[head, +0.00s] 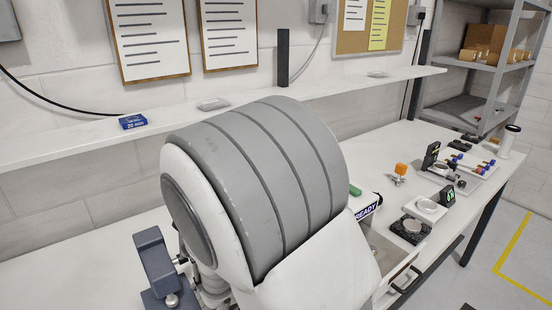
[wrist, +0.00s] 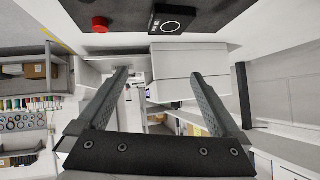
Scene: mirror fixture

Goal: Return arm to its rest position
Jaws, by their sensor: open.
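My gripper (wrist: 159,76) shows in the wrist view with its two dark fingers spread well apart. It is open and nothing is held between the fingers. Beyond the fingertips a plain white box-like shape (wrist: 188,66) fills the middle; I cannot tell how far off it is. In the head view my own large grey and white arm link covers the middle and hides much of the bench. The gripper does not show clearly there.
A wall shelf (head: 60,147) holds a blue box (head: 132,122). A red button (wrist: 100,25) tops the wrist view.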

